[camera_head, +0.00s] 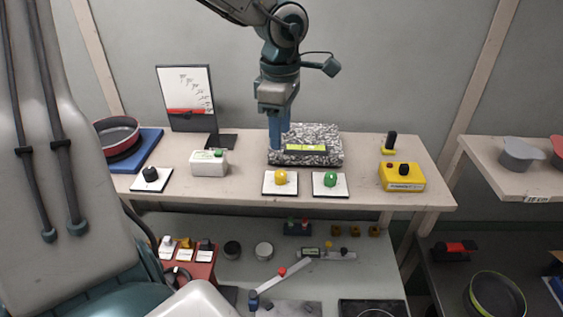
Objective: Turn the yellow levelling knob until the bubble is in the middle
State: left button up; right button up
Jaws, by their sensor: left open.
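The yellow knob (280,177) sits on a white square plate near the front edge of the upper table. Behind it lies a black-and-white speckled block (325,138) with a yellow-green level vial (305,149) on its front part. The bubble is too small to make out. My left gripper (278,141) points down at the left part of the speckled block, behind and above the yellow knob. It is open, its blue fingers apart from the knob. I cannot tell whether the fingers touch the block. My right gripper is out of view.
A green knob (331,179) on its own white plate stands right of the yellow one. A white box with a green button (209,163) and a black knob (150,174) are to the left. A yellow box (402,177) stands right. A lower shelf holds several small items.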

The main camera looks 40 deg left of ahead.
aim_at(281, 172)
pick_arm(q)
jog(key=f+b, duration=0.2)
jog(key=f, duration=0.1)
jog(key=shift+s+d+b, duration=0.3)
jog(key=shift+b, duration=0.1)
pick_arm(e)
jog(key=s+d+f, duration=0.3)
pick_arm(q)
jog(key=f+b, duration=0.4)
jog(key=shift+w+a+f, duration=0.35)
jog(key=shift+w+a, duration=0.05)
jog(key=shift+s+d+f+b, duration=0.15)
jog(key=shift+f+b, duration=0.2)
jog(key=shift+f, duration=0.9)
jog(key=c, duration=1)
jog(key=shift+f+n+b, duration=0.3)
jog(key=shift+n+b, duration=0.3)
jog(key=shift+b, duration=0.6)
jog(key=shift+r+n, duration=0.2)
jog(key=shift+n, duration=0.3)
jog(key=shift+r+n, duration=0.1)
jog(key=shift+n, duration=0.2)
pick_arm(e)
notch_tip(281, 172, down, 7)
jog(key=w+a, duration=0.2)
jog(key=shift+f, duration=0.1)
